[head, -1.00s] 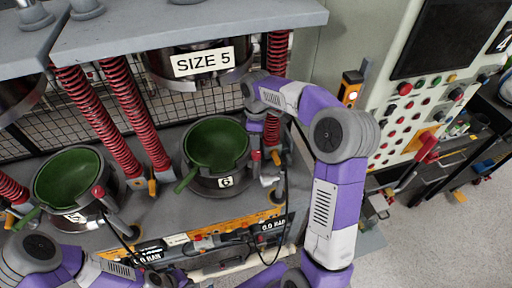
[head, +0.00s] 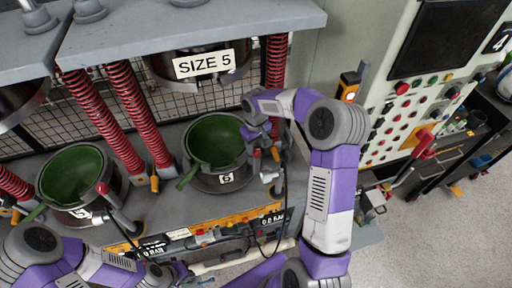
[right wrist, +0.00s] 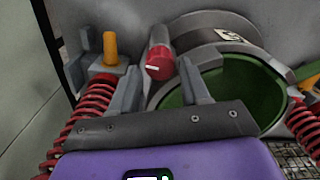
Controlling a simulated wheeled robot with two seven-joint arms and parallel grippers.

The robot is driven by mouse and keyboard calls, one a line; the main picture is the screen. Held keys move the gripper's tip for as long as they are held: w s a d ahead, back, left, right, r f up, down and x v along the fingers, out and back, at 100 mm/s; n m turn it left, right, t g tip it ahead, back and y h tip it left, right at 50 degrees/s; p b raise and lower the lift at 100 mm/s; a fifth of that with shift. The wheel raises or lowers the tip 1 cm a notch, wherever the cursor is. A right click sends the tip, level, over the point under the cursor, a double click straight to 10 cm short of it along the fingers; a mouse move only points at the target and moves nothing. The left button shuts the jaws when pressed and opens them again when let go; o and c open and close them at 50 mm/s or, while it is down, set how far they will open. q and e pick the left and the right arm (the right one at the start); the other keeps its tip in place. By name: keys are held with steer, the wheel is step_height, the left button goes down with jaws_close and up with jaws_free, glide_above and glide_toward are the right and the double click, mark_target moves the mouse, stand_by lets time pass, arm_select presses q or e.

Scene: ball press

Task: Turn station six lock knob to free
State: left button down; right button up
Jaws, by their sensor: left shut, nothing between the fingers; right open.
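The station six bowl (head: 214,140) is green inside, in a dark housing with a "6" label. Its lock knob is red with a white line and shows in the right wrist view (right wrist: 160,63); in the head view a small red knob (head: 257,153) sits at the bowl's right. My right gripper (right wrist: 158,72) is open, its two fingers on either side of the red knob in the wrist view. I cannot tell if they touch it. My left gripper (head: 188,277) is shut and empty at the bottom of the head view, partly cut off.
An orange-tipped post (right wrist: 110,48) stands close beside the right gripper's left finger. Red springs (head: 148,118) rise beside the bowls. A second green bowl (head: 70,175) stands at left. A control panel (head: 405,120) is at right, and a black cable hangs near my right gripper.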

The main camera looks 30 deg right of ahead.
steer(key=shift+f, duration=1.1)
steer(key=shift+c, duration=0.3)
steer(key=c, duration=0.7)
steer(key=shift+n, duration=0.7)
steer(key=o, duration=0.8)
steer(key=shift+c, duration=0.2)
steer(key=shift+r, duration=0.2)
